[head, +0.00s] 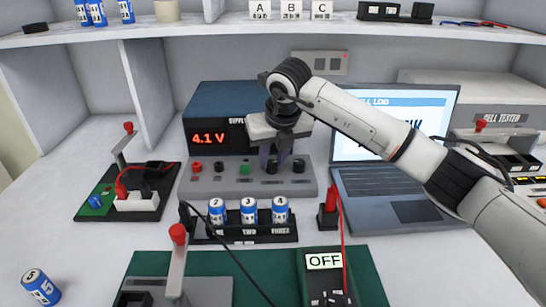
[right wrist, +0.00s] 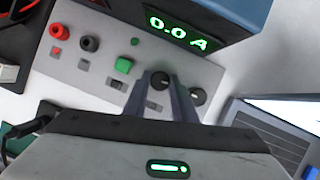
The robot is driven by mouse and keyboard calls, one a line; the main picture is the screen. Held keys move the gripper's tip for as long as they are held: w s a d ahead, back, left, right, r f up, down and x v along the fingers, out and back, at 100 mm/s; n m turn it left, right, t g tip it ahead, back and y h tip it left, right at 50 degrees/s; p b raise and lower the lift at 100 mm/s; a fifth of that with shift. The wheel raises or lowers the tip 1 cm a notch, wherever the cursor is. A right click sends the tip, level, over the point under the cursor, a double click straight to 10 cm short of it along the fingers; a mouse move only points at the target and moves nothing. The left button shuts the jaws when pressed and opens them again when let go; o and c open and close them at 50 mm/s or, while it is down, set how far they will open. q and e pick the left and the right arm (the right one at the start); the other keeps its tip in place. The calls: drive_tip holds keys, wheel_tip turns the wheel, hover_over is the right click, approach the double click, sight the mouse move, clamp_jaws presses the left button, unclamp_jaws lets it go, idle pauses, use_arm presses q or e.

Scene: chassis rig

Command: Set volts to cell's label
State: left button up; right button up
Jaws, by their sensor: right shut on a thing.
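The power supply (head: 225,105) stands at the back with a red 4.1 V display (head: 208,138). Its green display reads 0.0 A (right wrist: 178,32) in the right wrist view. My right gripper (head: 274,156) reaches down to the grey front panel and is shut on the left black knob (right wrist: 160,79). The right black knob (right wrist: 197,96) is free beside it. Voltage print on the cells is too small to read. My left gripper is not in view.
A laptop (head: 390,180) stands open at right, partly behind my arm. A green mat (head: 370,275) carries a clamp (head: 178,265) and a box showing OFF (head: 324,262). A black board (head: 95,205) with a lever is at left. A shelf (head: 210,30) runs above.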

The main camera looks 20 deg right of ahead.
drive_tip(key=o, duration=1)
drive_tip(key=shift+o, duration=0.2)
drive_tip(key=v, duration=1)
drive_tip(key=shift+r+p, duration=0.15)
drive_tip(key=shift+p, duration=0.25)
drive_tip(key=shift+s, duration=0.1)
